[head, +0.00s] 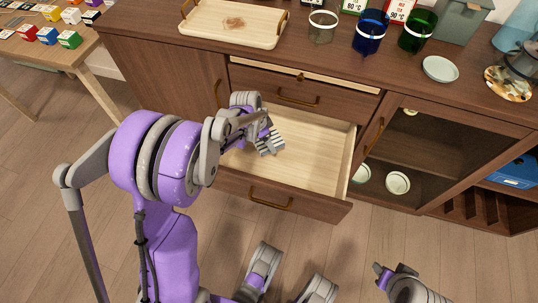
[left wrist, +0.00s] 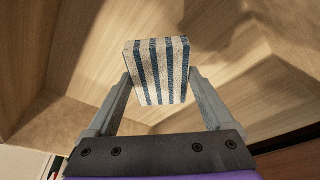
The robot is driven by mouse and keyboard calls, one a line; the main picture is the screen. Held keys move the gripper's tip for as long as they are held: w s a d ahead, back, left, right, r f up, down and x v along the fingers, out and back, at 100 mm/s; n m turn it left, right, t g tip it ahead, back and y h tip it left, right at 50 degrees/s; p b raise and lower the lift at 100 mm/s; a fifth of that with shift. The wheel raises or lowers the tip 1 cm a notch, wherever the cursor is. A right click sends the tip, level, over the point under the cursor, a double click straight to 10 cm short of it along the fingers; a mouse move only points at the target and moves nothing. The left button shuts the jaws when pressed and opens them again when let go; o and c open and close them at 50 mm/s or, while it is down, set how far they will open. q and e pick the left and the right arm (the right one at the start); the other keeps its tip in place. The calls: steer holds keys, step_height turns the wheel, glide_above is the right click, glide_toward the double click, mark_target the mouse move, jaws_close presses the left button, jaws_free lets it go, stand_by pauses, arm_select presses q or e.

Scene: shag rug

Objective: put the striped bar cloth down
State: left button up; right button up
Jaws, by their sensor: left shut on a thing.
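The striped bar cloth (left wrist: 158,72) is a small folded block with cream and dark blue stripes. In the left wrist view it is held between the two grey fingers of my left gripper (left wrist: 160,88). In the head view the cloth (head: 271,148) shows small at the end of my left gripper (head: 264,139), over the open drawer (head: 318,168). The drawer has a pale wooden inside, and its visible part looks empty. Whether the cloth touches the drawer floor cannot be told.
The dark wooden cabinet top holds a tray (head: 232,24), a clear glass (head: 322,27), a blue glass (head: 370,32), a green glass (head: 417,31) and a small dish (head: 440,69). A shut drawer (head: 300,92) is above the open one. Bowls stand in the right compartment.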

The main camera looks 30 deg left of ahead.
mark_target(269, 155)
arm_select(q)
step_height(269, 155, down, 8)
steer(key=shift+r+b, duration=0.25)
steer(key=shift+b, duration=0.75)
steer(key=shift+f, duration=0.15)
steer(key=o, duration=1.1)
steer(key=shift+c, duration=0.2)
